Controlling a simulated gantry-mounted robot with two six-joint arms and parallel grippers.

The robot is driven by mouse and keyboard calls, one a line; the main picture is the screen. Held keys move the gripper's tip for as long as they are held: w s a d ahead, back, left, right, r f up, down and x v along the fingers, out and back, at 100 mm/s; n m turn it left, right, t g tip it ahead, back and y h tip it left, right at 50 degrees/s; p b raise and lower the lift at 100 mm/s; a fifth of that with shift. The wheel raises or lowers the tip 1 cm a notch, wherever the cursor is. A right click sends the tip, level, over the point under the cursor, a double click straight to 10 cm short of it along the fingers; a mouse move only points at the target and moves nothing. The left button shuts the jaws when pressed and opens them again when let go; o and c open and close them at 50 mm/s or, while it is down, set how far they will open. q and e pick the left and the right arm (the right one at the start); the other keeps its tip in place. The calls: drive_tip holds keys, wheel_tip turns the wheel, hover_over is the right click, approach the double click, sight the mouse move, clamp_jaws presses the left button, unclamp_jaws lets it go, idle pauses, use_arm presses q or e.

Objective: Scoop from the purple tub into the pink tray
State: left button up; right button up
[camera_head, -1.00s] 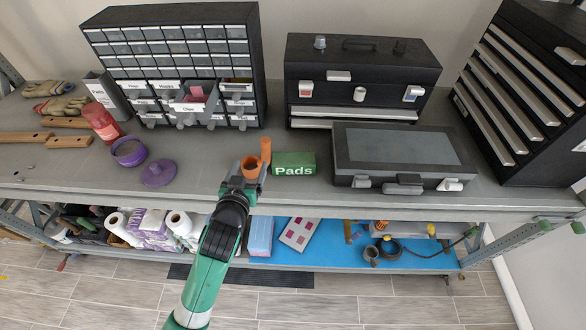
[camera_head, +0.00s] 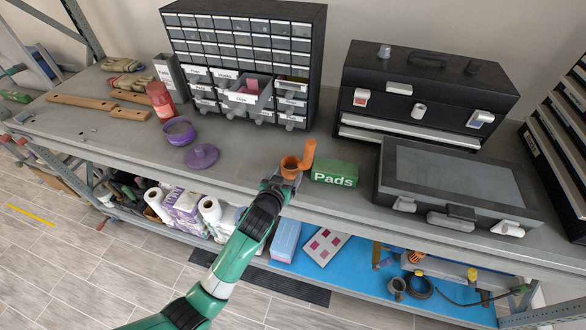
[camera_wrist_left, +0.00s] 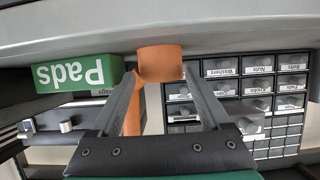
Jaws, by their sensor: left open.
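The purple tub (camera_head: 180,132) stands open on the bench at left, with a purple lid (camera_head: 201,156) lying flat in front of it. An orange scoop (camera_head: 291,165) stands near the bench's front edge, its handle pointing up. My left gripper (camera_head: 285,179) is open at the scoop. In the left wrist view the scoop's cup (camera_wrist_left: 160,63) lies between the two fingertips; I cannot tell whether they touch it. A pink item (camera_head: 250,85), possibly the pink tray, shows in a pulled-out drawer (camera_head: 243,100) of the black cabinet. My right gripper is not in view.
A green Pads box (camera_head: 335,173) sits close right of the scoop. A flat black case (camera_head: 455,185) and a black toolbox (camera_head: 428,95) stand further right. A red bottle (camera_head: 161,101) is behind the tub. The bench between lid and scoop is clear.

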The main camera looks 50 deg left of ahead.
sight(291, 165)
use_arm(q)
drive_tip(key=x, duration=0.5)
drive_tip(key=c, duration=1.1)
